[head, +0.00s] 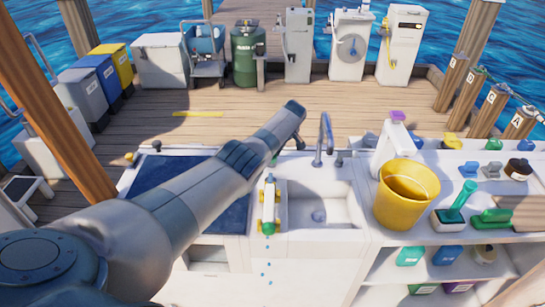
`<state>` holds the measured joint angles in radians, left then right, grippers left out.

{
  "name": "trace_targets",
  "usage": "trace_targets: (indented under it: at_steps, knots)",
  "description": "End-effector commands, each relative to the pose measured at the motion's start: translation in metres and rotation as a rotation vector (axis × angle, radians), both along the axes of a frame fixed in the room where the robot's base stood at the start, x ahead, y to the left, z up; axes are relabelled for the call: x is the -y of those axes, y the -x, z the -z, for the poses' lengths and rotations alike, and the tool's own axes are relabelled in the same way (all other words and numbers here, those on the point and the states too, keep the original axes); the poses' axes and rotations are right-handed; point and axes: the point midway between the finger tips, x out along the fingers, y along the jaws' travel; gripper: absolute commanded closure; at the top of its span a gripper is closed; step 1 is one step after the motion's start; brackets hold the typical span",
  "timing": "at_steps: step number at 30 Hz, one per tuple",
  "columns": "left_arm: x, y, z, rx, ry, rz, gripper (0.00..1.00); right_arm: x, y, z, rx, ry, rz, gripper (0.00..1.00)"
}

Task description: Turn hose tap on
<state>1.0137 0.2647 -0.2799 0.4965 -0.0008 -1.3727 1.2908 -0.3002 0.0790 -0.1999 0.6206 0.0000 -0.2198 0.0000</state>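A grey curved faucet (325,135) stands at the back of the white sink (318,205). Small dark fittings (340,157) are beside its base. A slim white fitting with yellow and green ends (268,207) is at the sink's left edge, with small blue drop shapes below it. I cannot tell which of these is the hose tap, or whether it is on. My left arm reaches from the lower left over the counter, its far end near the faucet's left side. Its gripper fingers do not show. My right gripper is out of view.
A yellow bucket (408,193) stands right of the sink, beside a white dispenser with a purple top (396,140). Green brushes (457,203) lie further right. Shelves with bottles (447,255) are below. Wooden deck (210,130) behind the counter is mostly clear.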

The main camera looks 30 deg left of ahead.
Motion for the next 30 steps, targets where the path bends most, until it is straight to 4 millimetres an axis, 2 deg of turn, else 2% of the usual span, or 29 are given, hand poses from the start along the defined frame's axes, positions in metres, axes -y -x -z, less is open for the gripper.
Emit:
trace_targets:
  at_steps: [12,13,15,30]
  knots:
    - [-0.0003,-0.0002,-0.0006,0.001,0.000,-0.010,0.85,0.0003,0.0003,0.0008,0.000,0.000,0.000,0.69]
    - [-0.0002,-0.0001,-0.0005,0.001,0.000,-0.010,0.56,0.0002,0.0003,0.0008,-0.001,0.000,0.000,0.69]
    - [-0.0002,-0.0001,-0.0005,0.001,0.000,-0.010,0.45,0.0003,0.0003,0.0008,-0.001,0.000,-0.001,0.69]
    - [0.0018,0.0000,-0.0059,0.000,0.000,-0.009,0.45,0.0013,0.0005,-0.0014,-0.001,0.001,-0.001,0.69]
